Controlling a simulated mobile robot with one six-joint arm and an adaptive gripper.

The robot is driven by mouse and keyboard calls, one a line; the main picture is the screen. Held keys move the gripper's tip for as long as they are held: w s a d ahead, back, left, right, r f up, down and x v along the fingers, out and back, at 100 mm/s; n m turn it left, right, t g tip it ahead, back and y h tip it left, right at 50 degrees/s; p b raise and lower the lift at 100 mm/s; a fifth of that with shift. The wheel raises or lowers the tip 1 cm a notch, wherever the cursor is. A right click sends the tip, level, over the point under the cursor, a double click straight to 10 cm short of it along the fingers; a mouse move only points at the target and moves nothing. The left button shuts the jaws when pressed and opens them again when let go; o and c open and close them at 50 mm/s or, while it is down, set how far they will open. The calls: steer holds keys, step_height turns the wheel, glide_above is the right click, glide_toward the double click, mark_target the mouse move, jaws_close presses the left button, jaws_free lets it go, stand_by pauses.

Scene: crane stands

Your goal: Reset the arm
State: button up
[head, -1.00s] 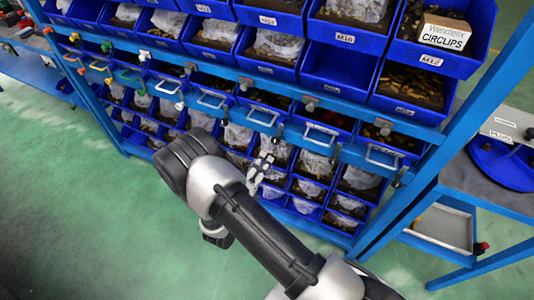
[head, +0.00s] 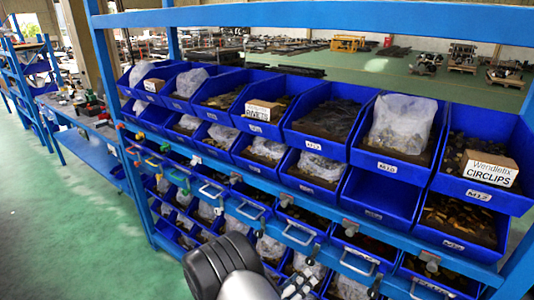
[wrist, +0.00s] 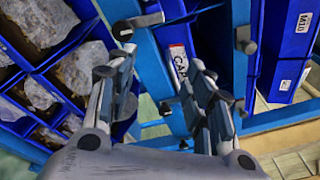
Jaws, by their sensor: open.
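My gripper (head: 298,287) shows at the bottom edge of the head view, in front of the lower bins of the blue rack (head: 330,18). My own arm hides part of those bins. In the wrist view my gripper (wrist: 160,68) has its two fingers apart, with nothing between them. Behind the fingers are blue rack bars and bins, none clearly touched.
Blue bins with bagged parts, such as the M10 bin (wrist: 295,45), surround the fingers in the wrist view. A Wendlefix circlips box (head: 490,168) sits in an upper right bin. A workbench (head: 88,140) stands at left. Green floor (head: 50,225) is clear at lower left.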

steer(key=s+d+r+m+g+h, duration=0.1)
steer(key=s+d+r+m+g, duration=0.1)
steer(key=d+r+m+g, duration=0.3)
steer(key=s+d+r+m+g+h, duration=0.1)
steer(key=s+d+r+m+g, duration=0.1)
steer(key=s+d+r+m, duration=0.3)
steer(key=s+d+r+m+g+y, duration=0.35)
steer(key=s+r+m+g, duration=0.35)
steer(key=m, duration=0.5)
steer(key=s+a+r+m+t+y, duration=0.3)
steer(key=s+a+r+m+y, duration=0.1)
steer(key=m, duration=0.4)
steer(key=s+a+r+m+t+y, duration=0.3)
steer(key=s+a+r+m+y, duration=0.1)
steer(key=s+m+y, duration=0.3)
steer(key=shift+s+a+r+m, duration=0.15)
steer(key=shift+s+a+m, duration=0.45)
steer(key=shift+s+a, duration=0.05)
